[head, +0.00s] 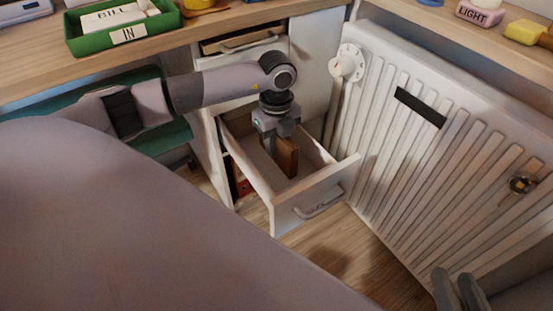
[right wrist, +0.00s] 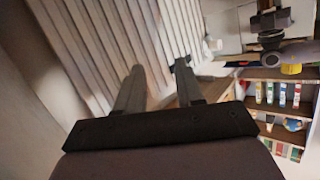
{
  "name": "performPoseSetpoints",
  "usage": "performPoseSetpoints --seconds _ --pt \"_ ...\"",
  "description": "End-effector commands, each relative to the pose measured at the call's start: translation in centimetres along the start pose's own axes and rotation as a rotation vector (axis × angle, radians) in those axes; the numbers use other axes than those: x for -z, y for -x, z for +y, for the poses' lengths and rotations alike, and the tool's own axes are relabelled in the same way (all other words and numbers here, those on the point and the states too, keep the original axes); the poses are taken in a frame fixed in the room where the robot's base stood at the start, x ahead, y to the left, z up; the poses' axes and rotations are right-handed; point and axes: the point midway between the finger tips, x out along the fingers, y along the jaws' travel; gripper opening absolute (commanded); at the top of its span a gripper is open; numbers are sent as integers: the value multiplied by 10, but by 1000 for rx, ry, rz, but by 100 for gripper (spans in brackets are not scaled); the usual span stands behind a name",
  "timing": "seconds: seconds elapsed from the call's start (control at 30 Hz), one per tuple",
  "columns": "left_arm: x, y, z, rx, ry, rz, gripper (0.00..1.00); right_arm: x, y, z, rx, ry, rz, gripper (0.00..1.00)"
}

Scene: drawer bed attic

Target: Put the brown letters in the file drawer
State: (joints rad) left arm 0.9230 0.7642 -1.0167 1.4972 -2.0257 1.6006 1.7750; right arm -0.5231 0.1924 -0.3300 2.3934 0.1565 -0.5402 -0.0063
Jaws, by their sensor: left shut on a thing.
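The file drawer (head: 315,202) is pulled open below the desk, with a white front and a metal handle. My left gripper (head: 277,146) reaches down into the drawer opening from above and is shut on the brown letters (head: 288,158). They look like a thin upright brown slab, between the drawer's walls; their lower edge is hard to make out, so I cannot tell whether they touch the drawer floor. My right gripper (head: 460,290) is low at the right, by the radiator. In the right wrist view its fingers (right wrist: 158,70) stand apart with nothing between them.
A white radiator (head: 400,150) with a round knob (head: 348,64) stands just right of the drawer. A smaller upper drawer (head: 243,40) is above. A green tray (head: 125,38) marked IN sits on the desk. Wooden floor (head: 370,265) is free before the drawer.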

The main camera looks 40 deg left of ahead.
Motion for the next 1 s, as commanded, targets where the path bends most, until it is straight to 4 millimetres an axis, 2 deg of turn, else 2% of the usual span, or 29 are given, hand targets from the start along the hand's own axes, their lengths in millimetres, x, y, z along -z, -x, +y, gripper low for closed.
performPoseSetpoints --seconds 0.03,0.1,0.23,0.7,0.73,0.8,1.0 --pt "0 -13 1 -4 0 1 0 -4 1 2 -6 15 9 37" --pt "0 -28 1 -5 1 0 0 -4 3 4 -16 41 27 37" --pt "0 -46 1 -3 0 1 0 -3 7 7 -31 80 51 37" --pt "0 -53 0 -2 -1 0 0 0 9 8 -39 99 62 37" --pt "0 -54 1 -2 -1 0 31 0 9 8 -39 100 63 37" --pt "0 -53 1 -2 -1 0 53 0 9 8 -39 100 63 37" --pt "0 -53 0 -2 -1 0 53 0 9 8 -39 100 63 37"
